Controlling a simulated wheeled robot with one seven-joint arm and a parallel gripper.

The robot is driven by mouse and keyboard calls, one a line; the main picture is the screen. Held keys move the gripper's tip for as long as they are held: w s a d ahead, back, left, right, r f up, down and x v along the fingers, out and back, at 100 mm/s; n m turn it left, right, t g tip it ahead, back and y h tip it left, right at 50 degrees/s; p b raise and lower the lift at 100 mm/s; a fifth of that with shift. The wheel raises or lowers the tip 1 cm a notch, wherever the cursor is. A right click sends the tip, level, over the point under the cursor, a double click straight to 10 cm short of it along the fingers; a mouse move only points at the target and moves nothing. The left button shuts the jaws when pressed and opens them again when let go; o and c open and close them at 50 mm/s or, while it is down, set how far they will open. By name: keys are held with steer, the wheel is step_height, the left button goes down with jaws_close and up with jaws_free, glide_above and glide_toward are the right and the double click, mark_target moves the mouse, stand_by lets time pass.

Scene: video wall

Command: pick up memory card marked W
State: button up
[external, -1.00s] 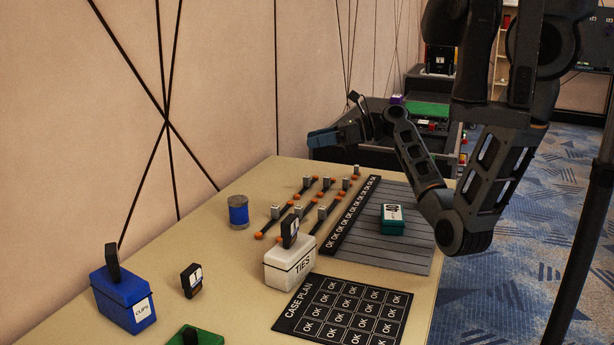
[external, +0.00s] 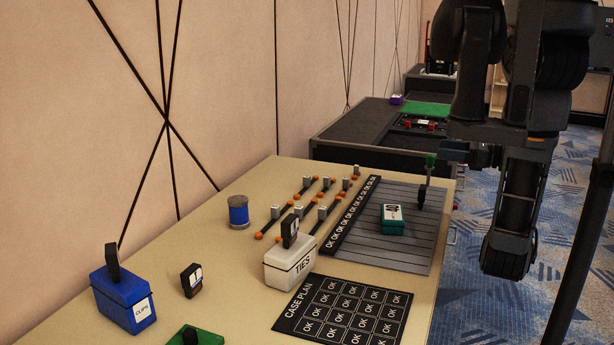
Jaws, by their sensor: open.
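Several small black cards stand about the table, and I cannot read a W on any of them. One with a white label (external: 191,280) stands upright on the bare table. Another (external: 290,230) stands on the white TIES box (external: 290,265), and a dark upright piece (external: 112,262) rises from the blue CLIPS box (external: 124,300). A dark piece (external: 190,336) also sits on a green item (external: 205,340) at the bottom edge.
A teal box (external: 392,219) with a white label sits on the grey slatted mat (external: 375,255). The black CASE PLAN sheet (external: 345,312) lies flat in front. Bare table surrounds the standing card.

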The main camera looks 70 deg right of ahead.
glide_toward(423, 189)
steer(key=w, duration=0.1)
steer(key=w+d, duration=0.1)
steer(key=w, duration=0.2)
steer(key=shift+d+f, duration=0.1)
steer(key=shift+d, duration=0.15)
steer(key=shift+w+f, duration=0.15)
steer(key=shift+f, duration=0.2)
steer(key=shift+w+a+f, duration=0.1)
steer(key=shift+w+f, duration=0.1)
steer(key=shift+w, duration=1.7)
steer(key=shift+w+f, duration=0.15)
steer(key=shift+w, duration=1.75)
steer(key=shift+c, duration=0.5)
steer(key=c, duration=0.9)
steer(key=shift+c, duration=0.2)
steer(key=shift+r, duration=0.1)
